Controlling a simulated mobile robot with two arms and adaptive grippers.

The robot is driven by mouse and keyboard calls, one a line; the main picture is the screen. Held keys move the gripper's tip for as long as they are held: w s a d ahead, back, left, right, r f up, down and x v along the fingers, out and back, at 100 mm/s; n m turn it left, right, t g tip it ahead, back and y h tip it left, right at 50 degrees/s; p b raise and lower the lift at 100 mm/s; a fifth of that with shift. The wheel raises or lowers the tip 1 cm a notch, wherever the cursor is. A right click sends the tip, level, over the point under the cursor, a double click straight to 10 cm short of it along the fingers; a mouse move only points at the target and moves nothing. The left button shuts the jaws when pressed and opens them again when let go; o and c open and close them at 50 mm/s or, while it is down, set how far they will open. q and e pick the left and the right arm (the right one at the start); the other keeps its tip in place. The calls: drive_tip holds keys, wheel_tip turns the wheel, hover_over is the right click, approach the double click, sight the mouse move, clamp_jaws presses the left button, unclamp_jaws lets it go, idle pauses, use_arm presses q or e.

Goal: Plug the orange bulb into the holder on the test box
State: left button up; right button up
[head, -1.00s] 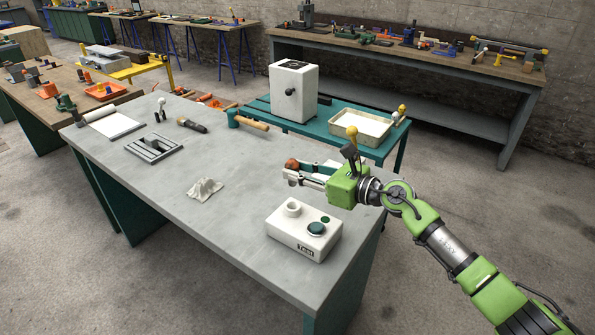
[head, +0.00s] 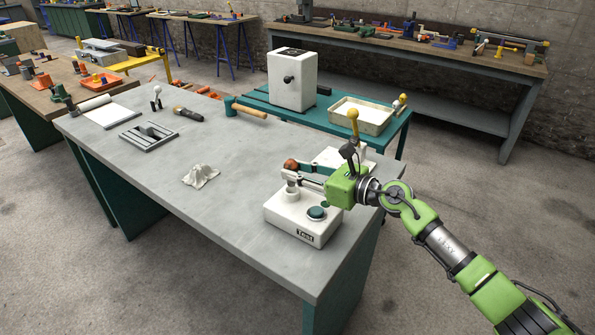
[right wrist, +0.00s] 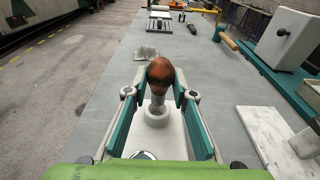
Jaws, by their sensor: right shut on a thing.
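The orange bulb (head: 290,165) is held upright at the tips of my right gripper (head: 296,174). In the right wrist view the bulb (right wrist: 160,73) shows between the two fingers, its pale stem pointing down. The white test box (head: 285,213) stands near the table's right front edge, with a green button and a "Test" label. Its round holder (head: 292,187) is right below the bulb; in the right wrist view the holder (right wrist: 157,118) lines up with the stem. I cannot tell whether the stem touches or enters it. My left gripper is out of view.
A crumpled white cloth (head: 200,176) lies left of the box. A slotted grey block (head: 148,136), a torch (head: 188,114) and a hammer (head: 248,111) lie farther back. A white board (right wrist: 272,135) is right of the gripper.

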sight(297, 192)
drive_tip(key=shift+f, duration=0.2)
idle(0.4)
drive_tip(key=shift+f+b, duration=1.9)
drive_tip(key=shift+b, duration=0.05)
drive_tip(key=o, duration=1)
drive_tip(key=shift+d, duration=0.1)
drive_tip(key=v, duration=1.2)
